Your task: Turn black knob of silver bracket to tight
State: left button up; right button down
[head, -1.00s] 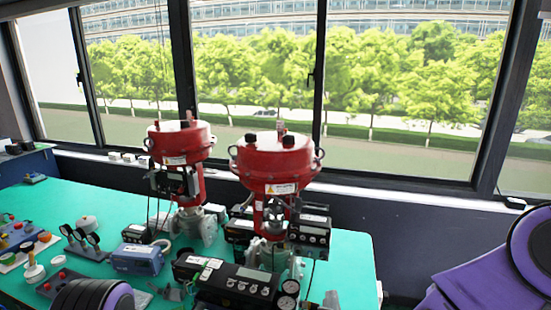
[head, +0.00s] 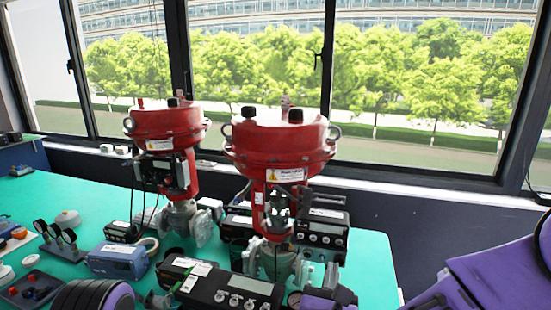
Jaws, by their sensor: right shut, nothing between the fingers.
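A valve with a large red actuator (head: 278,150) stands on the table right of centre in the head view. Grey metal parts (head: 275,262) show below it, partly covered by positioner boxes. I cannot tell which part is the silver bracket, and I cannot make out its black knob. My right gripper (head: 328,298) is at the bottom edge, just right of the front positioner, cut off by the frame. It is shut and empty, and any contact is unclear. My left arm shows at the bottom left, but its gripper is out of view.
The front positioner box (head: 235,290) and another box (head: 322,228) crowd the valve. A second red valve (head: 165,130) stands to the left. A blue box (head: 118,260) and gauges (head: 60,235) lie further left. The green table (head: 368,268) is bare at its right end.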

aim_at(336, 248)
jog(key=b+x, duration=0.1)
jog(key=x, duration=0.3)
jog(key=shift+d, duration=0.15)
jog(key=shift+r, duration=0.35)
jog(key=shift+s+f, duration=0.1)
dwell(0.4)
